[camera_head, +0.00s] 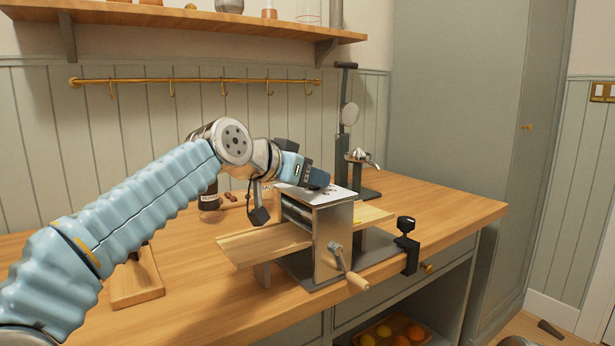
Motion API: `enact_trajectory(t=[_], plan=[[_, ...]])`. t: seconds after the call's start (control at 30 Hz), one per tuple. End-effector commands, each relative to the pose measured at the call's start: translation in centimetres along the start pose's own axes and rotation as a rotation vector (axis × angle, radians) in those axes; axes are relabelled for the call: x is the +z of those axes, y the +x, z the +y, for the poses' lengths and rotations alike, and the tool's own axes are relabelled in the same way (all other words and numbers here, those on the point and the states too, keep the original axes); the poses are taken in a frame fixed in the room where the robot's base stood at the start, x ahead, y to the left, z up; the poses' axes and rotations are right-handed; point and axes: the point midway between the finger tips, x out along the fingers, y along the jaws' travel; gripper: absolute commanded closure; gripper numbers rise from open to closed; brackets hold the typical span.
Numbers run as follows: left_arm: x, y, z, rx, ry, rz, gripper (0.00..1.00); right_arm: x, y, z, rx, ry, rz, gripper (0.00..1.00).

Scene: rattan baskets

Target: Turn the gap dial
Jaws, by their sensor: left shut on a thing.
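A pasta-rolling machine (332,238) with grey metal sides and a pale top plate stands on the wooden counter. A wooden feed board (262,238) slopes out at its left. My left gripper (318,180) is at the top of the machine, shut on what appears to be the gap dial. The dial itself is hidden behind the gripper and cannot be made out. A crank with a wooden handle (357,282) hangs at the machine's front, apart from the gripper. My right gripper is not in view.
A black clamp (407,245) grips the counter's front edge. A dark bottle (209,195) stands behind my left arm, and a wooden block (137,285) lies in front. A tall black-handled press (345,135) stands behind the machine. The counter (455,213) is clear at the right.

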Motion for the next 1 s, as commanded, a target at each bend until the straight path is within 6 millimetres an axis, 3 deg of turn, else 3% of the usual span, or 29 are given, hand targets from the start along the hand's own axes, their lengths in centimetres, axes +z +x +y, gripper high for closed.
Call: enact_trajectory(t=[0.5, 1.0], plan=[[0.1, 0.2, 0.8, -0.335, -0.135, 0.000, 0.87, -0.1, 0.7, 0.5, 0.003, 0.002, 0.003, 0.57], [-0.1, 0.2, 0.8, -0.429, -0.179, -0.001, 0.87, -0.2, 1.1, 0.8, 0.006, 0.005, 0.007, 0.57]])
